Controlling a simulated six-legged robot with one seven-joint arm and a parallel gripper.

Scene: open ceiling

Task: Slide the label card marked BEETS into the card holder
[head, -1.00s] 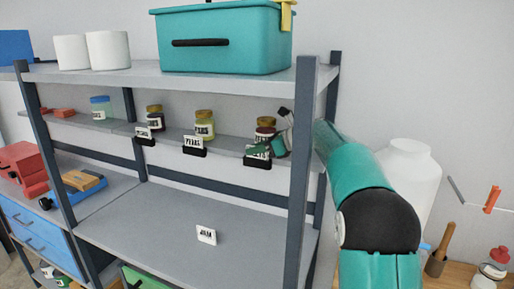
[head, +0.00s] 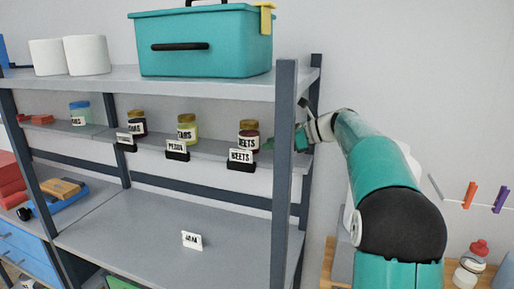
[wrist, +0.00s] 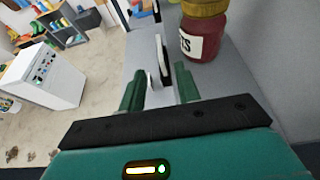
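The white BEETS card (head: 240,156) stands upright in a black card holder (head: 241,167) at the front edge of the upper shelf. A red jar with a gold lid (head: 249,136) stands just behind it. My gripper (head: 267,146) is to the right of the card, apart from it and partly hidden by the shelf post. In the wrist view the green fingers of my gripper (wrist: 161,72) are spread with nothing clamped between them. The card (wrist: 164,58) shows edge-on beyond them, and the jar (wrist: 203,38) is to its right.
A grey shelf post (head: 285,160) stands close in front of my gripper. A PEARS-like card (head: 175,146) and another holder (head: 125,145) sit further left.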

